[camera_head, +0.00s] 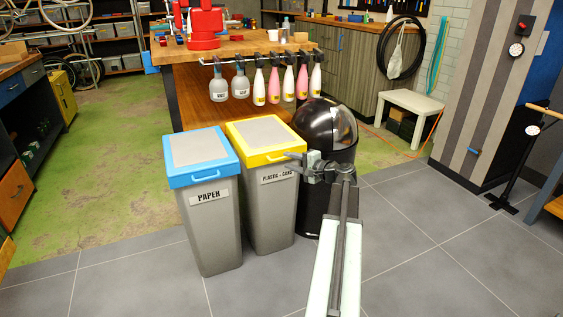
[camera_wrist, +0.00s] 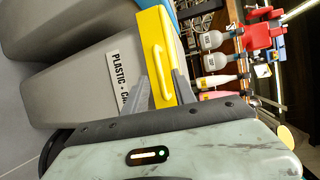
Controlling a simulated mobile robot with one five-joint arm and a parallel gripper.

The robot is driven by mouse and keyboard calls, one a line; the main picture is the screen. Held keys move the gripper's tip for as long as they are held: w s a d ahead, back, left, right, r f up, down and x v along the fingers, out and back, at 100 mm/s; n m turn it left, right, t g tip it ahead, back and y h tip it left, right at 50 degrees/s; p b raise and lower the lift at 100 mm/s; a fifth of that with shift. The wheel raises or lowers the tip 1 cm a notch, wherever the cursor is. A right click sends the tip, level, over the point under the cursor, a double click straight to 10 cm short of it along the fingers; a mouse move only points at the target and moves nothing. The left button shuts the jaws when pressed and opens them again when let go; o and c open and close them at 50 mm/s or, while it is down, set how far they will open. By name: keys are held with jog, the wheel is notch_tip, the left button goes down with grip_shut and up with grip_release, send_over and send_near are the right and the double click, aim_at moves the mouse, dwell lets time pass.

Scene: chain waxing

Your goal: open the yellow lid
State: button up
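The yellow lid (camera_head: 268,139) lies closed on the grey bin labelled PLASTIC + CANS (camera_head: 270,205). Its yellow front handle (camera_head: 279,157) faces me. In the wrist view the lid's front edge (camera_wrist: 165,22) and its looped handle (camera_wrist: 157,62) appear turned sideways. My gripper (camera_head: 290,166) is at the right front of the lid, close to the handle. In the wrist view the fingers (camera_wrist: 166,80) are apart, with the lower part of the handle between them. I cannot tell whether they touch it.
A bin labelled PAPER (camera_head: 212,225) with a blue lid (camera_head: 202,157) stands close on the left. A black round bin (camera_head: 325,125) stands close on the right. Behind is a wooden workbench (camera_head: 225,47) with several hanging bottles (camera_head: 259,86). The tiled floor (camera_head: 420,255) at the right front is clear.

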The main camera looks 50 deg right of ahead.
jog(key=w, duration=0.3)
jog(key=shift+f, duration=0.25)
grip_shut()
jog(key=shift+w+a, duration=0.1)
jog(key=shift+a, duration=0.05)
dwell(1.1)
